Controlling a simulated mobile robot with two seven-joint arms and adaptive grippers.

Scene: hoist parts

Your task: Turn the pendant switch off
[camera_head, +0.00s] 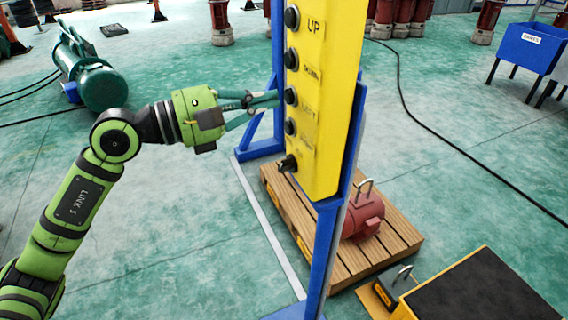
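The yellow pendant (326,95) hangs upright on a blue post frame. A column of round black buttons runs down its left-facing side, the top one labelled UP; the lower labels are hard to read. The black pendant switch (288,163), a knob that sticks out, is at the bottom of the column. Its exact setting is too small to tell. My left gripper (274,99) reaches in from the left, with its fingers converging at the tips beside the third button, above the switch. It holds nothing visible. Whether the tips touch the pendant is unclear. My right gripper is out of view.
A wooden pallet (395,238) with a red hoist part (363,216) lies behind the blue frame (324,255). A black-topped yellow box (478,295) stands at the lower right. A blue bin (528,47) is at the far right, a green motor (97,83) at the left. Cables cross the floor.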

